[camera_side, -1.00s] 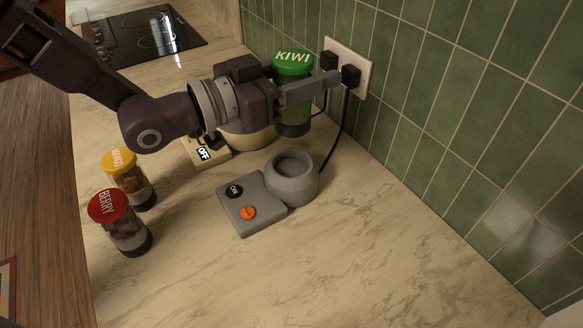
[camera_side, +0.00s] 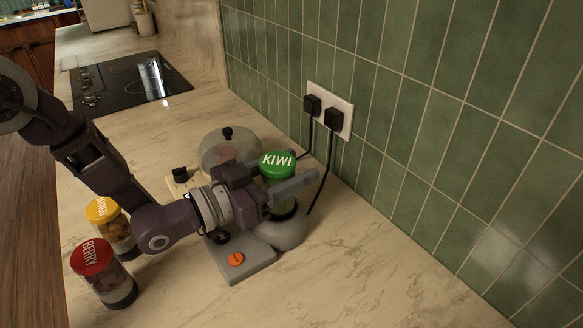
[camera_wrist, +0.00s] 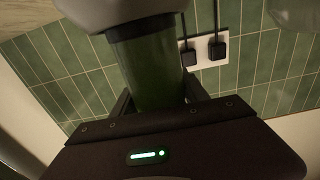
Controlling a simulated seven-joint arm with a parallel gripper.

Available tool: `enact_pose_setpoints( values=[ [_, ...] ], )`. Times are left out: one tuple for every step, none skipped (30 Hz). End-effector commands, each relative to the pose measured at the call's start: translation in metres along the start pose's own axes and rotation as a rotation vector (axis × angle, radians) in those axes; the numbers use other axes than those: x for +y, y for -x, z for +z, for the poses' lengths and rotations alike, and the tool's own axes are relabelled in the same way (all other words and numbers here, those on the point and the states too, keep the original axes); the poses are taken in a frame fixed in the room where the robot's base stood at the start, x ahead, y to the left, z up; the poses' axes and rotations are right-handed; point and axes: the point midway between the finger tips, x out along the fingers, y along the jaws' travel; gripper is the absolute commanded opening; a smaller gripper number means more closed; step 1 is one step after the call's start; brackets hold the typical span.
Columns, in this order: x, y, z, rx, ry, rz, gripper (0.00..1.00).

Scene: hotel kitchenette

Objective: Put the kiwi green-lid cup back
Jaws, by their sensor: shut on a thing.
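The kiwi cup (camera_side: 277,165) has a green lid marked KIWI, a green body and a dark bottom band. It stands nearly upright between the fingers of my gripper (camera_side: 288,184), which is shut on its body. Its bottom is at or just above the round holder (camera_side: 288,234) of the grey base (camera_side: 245,267); I cannot tell whether it rests in it. In the wrist view the cup's green body (camera_wrist: 152,75) lies between the fingers, its dark end against a grey rounded part (camera_wrist: 110,10). The near finger hides part of the cup.
The grey base has an orange knob (camera_side: 236,259). Behind stands a cream base (camera_side: 177,190) beside a domed pot (camera_side: 222,148). A mango yellow-lid cup (camera_side: 104,210) and a berry red-lid cup (camera_side: 92,257) stand at left. Cords hang from the socket (camera_side: 330,108). The front-right counter is clear.

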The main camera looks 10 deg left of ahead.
Motion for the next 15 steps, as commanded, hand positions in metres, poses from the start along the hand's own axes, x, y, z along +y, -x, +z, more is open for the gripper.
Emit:
enact_pose_setpoints(
  values=[
    [0.0, -0.0002, -0.0011, 0.002, 0.0, 0.0, 0.0],
    [0.0, -0.0002, -0.0012, 0.002, 0.0, 0.0, 0.0],
    [0.0, -0.0002, -0.0011, 0.002, 0.0, 0.0, 0.0],
    [0.0, -0.0002, -0.0006, 0.002, 0.0, 0.0, 0.0],
    [0.0, -0.0002, 0.0003, 0.002, 0.0, 0.0, 0.0],
    [0.0, -0.0002, 0.0016, 0.002, 0.0, 0.0, 0.0],
    [0.0, -0.0003, 0.0024, 0.002, 0.0, 0.0, 0.0],
    [0.0, -0.0001, 0.0035, 0.0, 0.0, 0.0, 0.54],
    [0.0, -0.0001, 0.0031, 0.0, 0.0, 0.0, 0.62],
    [0.0, -0.0001, 0.003, 0.0, 0.0, 0.0, 0.68],
    [0.0, -0.0001, 0.003, 0.0, 0.0, 0.0, 0.74],
    [0.0, -0.0001, 0.003, 0.0, 0.0, 0.0, 0.74],
    [0.0, -0.0001, 0.003, 0.0, 0.0, 0.0, 0.74],
    [0.0, -0.0001, 0.003, 0.0, 0.0, 0.0, 0.74],
    [0.0, -0.0001, 0.003, 0.0, 0.0, 0.0, 0.74]
  ],
)
